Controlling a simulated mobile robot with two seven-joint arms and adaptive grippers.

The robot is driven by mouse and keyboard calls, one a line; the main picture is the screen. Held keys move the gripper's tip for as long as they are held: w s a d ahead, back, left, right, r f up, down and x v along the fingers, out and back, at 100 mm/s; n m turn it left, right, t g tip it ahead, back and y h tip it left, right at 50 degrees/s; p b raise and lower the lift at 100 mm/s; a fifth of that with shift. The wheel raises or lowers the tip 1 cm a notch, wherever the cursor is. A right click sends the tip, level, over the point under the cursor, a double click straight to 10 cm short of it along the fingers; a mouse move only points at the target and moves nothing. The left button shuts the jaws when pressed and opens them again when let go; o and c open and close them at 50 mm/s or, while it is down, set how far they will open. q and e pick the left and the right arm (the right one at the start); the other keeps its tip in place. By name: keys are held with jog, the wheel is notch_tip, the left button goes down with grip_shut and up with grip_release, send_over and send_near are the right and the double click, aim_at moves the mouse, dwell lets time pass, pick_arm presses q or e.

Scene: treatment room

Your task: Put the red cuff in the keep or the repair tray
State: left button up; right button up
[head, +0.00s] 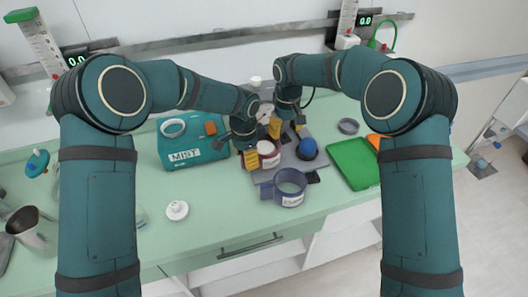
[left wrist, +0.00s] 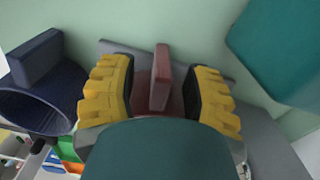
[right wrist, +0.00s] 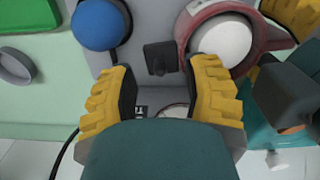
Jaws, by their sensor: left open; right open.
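The red cuff (head: 268,148) is a dark red ring with a white round piece inside, standing on a grey plate among the grippers. My left gripper (left wrist: 160,95) is open, with its yellow fingers on either side of the cuff's upright red handle (left wrist: 161,75), gaps visible on both sides. In the right wrist view the cuff (right wrist: 262,62) lies up and right of my right gripper (right wrist: 163,95), which is open and empty near a small black block (right wrist: 160,57).
A blue-grey labelled cuff (head: 289,186) stands at the plate's front edge, beside a blue dome (head: 307,148). A teal box marked MIST (head: 187,155) is at left. A grey ring (head: 348,126) lies near the green tray.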

pick_arm(q)
jog(key=shift+f, duration=0.45)
pick_arm(e)
jog(key=shift+f, duration=0.45)
pick_arm(q)
grip_shut()
pick_arm(e)
grip_shut()
pick_arm(q)
jog(key=shift+r, duration=0.1)
pick_arm(e)
jog(key=shift+r, duration=0.15)
